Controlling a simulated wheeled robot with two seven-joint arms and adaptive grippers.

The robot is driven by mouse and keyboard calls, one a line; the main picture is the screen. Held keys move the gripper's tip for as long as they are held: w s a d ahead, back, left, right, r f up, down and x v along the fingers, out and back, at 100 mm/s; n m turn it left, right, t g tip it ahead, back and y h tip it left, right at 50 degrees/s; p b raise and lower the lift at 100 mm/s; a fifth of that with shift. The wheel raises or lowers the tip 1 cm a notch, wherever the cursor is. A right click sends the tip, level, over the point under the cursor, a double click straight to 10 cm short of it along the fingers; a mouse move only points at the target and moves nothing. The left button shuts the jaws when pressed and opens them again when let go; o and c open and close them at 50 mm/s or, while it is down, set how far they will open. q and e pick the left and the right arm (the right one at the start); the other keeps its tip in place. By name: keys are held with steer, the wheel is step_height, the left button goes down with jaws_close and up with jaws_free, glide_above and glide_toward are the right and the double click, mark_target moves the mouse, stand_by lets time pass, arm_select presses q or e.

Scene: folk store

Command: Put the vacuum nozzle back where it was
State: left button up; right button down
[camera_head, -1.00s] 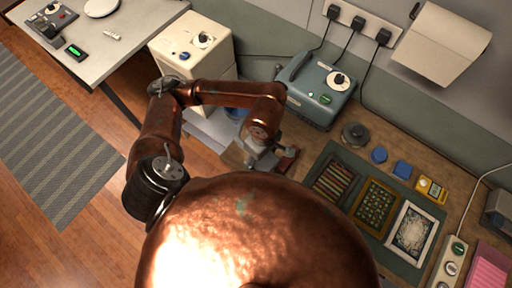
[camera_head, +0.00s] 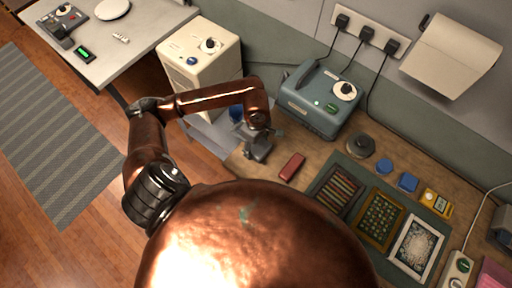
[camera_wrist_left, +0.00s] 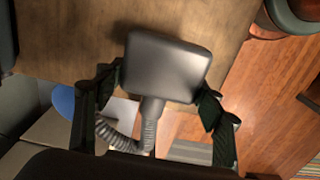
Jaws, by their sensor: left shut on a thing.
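The vacuum nozzle (camera_wrist_left: 165,68) is a dark grey, squarish head with a ribbed hose (camera_wrist_left: 148,125), seen in the left wrist view. My left gripper (camera_wrist_left: 155,100) has a finger on either side of it and is shut on it. In the head view my left gripper (camera_head: 257,134) is at the left end of the wooden workbench (camera_head: 244,168), and the small grey nozzle (camera_head: 257,152) shows just below it. Whether the nozzle touches the bench is hard to tell. My right gripper is out of view.
A red block (camera_head: 291,166) lies on the bench right of the nozzle. Behind stands a blue-grey machine (camera_head: 318,100). A dark mat (camera_head: 340,160) with framed pieces lies to the right.

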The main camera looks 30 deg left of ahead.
mark_target(256, 148)
arm_select(q)
steer(key=shift+w+a+f, duration=0.1)
steer(key=shift+w+f, duration=0.05)
steer(key=shift+f, duration=0.1)
steer(key=shift+w+a+f, duration=0.1)
steer(key=shift+w+f, duration=0.05)
steer(key=shift+f, duration=0.8)
steer(key=shift+w+a+f, duration=0.1)
steer(key=shift+f, duration=0.85)
steer(key=shift+f, duration=0.1)
steer(key=o, duration=1.5)
steer(key=shift+c, duration=0.2)
step_height(256, 148, up, 12)
steer(key=shift+r, duration=0.15)
